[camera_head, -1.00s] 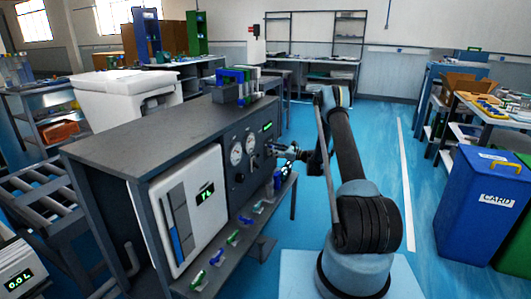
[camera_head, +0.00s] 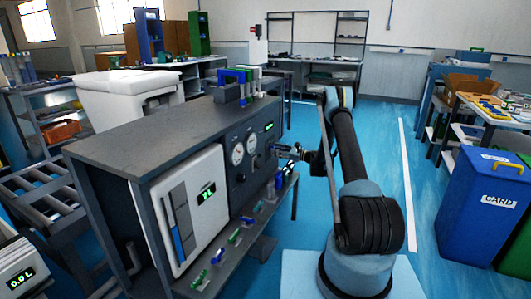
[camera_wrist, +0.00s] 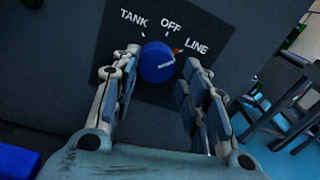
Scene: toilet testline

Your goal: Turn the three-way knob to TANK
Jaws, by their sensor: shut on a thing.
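The three-way knob (camera_wrist: 157,62) is a round blue knob on a dark panel, with the labels TANK, OFF and LINE above it from left to right. Its orange mark (camera_wrist: 178,51) points up and right, toward LINE. My gripper (camera_wrist: 165,68) has one finger left and one finger right of the knob in the wrist view, and it is shut on it. The contact itself is hard to make out there. In the head view my gripper (camera_head: 293,153) is at the right part of the bench's front panel. The knob is too small to make out there.
The grey test bench (camera_head: 150,133) carries a white box (camera_head: 190,210) reading 7L and two round gauges (camera_head: 237,154). A lower shelf (camera_head: 236,250) holds small coloured parts below the panel. A blue bin (camera_head: 483,210) stands at the right.

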